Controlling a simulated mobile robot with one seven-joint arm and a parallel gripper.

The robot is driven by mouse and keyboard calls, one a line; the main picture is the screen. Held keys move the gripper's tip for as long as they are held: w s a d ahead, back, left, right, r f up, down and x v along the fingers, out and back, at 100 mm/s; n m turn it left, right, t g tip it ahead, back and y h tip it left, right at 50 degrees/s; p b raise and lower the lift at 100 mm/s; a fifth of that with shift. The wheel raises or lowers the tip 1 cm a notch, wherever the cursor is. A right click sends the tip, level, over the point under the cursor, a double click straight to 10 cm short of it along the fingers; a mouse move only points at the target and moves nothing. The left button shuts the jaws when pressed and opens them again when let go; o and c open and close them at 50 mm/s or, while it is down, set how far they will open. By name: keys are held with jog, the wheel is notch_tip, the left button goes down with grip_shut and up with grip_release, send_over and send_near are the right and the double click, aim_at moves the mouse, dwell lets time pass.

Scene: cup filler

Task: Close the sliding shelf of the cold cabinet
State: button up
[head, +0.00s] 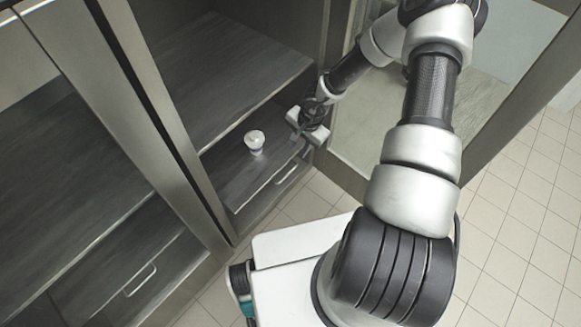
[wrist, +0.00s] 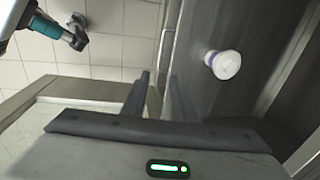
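The sliding shelf (head: 232,183) is the dark wood-look board low in the cold cabinet, with a pale front edge and a bar handle (head: 287,171) on its front. How far it stands out is hard to judge. A white cup (head: 255,141) stands upright on it; the cup also shows in the wrist view (wrist: 226,65). My gripper (head: 306,127) is at the shelf's right end, near its front. In the wrist view, the dark fingers of my gripper (wrist: 158,90) are apart, one on each side of the shelf's front edge line. Contact with the shelf is unclear.
The cabinet's glass door (head: 385,125) stands open at the right, behind my arm. A fixed upper shelf (head: 225,75) is above. A neighbouring left compartment has a drawer with a handle (head: 140,281). The tiled floor (head: 520,215) is clear at the right.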

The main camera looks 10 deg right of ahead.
aim_at(290, 172)
notch_tip(290, 172, down, 17)
jog(key=w+a+b, duration=0.2)
jog(key=b, duration=0.3)
jog(key=shift+w, duration=0.35)
grip_shut()
dwell(1.0)
